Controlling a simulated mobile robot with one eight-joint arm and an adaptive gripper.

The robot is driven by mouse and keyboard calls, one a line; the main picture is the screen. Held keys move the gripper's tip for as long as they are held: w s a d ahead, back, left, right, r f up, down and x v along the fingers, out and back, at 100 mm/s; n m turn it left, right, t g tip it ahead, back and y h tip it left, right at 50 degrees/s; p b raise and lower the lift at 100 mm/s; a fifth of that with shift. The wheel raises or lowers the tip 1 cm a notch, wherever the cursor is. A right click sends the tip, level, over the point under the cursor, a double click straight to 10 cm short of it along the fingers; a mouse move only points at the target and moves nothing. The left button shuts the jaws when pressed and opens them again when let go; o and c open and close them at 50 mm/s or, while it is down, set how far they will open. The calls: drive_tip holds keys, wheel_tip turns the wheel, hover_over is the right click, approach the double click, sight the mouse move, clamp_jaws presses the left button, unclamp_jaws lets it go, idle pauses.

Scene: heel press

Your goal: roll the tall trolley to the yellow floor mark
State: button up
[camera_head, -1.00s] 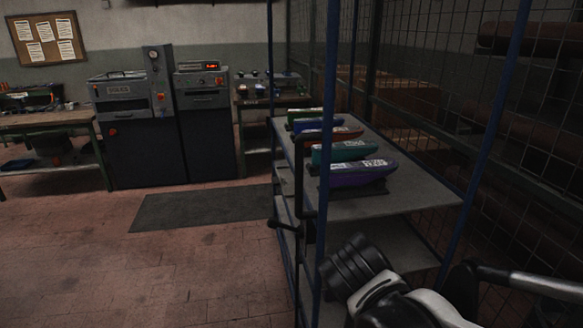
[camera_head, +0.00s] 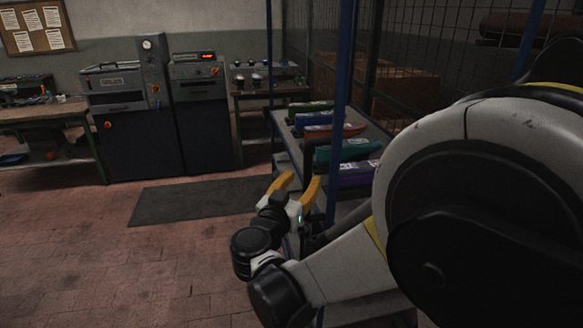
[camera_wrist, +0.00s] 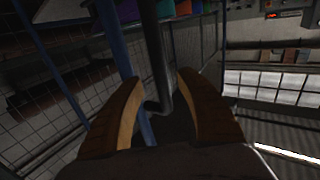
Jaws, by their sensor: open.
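The tall trolley (camera_head: 344,120) has blue posts and grey shelves, with several coloured lasts on its top shelf. My arm hides much of its lower and right part. My gripper (camera_head: 297,182) is open at the trolley's near left side, yellow fingers pointing up and away. In the wrist view my gripper (camera_wrist: 148,78) has a black bent handle bar (camera_wrist: 157,50) and a blue post (camera_wrist: 117,50) in the gap between its fingers. I cannot tell whether the fingers touch the bar. No yellow floor mark shows.
A dark mat (camera_head: 195,200) lies on the red tiled floor, which is open at left. Grey machines (camera_head: 150,110) stand at the back, with a workbench (camera_head: 45,115) at far left. A wire mesh fence (camera_head: 425,60) runs behind the trolley.

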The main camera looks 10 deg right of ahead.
sight(307, 173)
drive_tip(key=b+x, duration=0.1)
drive_tip(key=x, duration=0.4)
drive_tip(key=shift+c, duration=0.5)
clamp_jaws()
drive_tip(key=shift+s, duration=0.1)
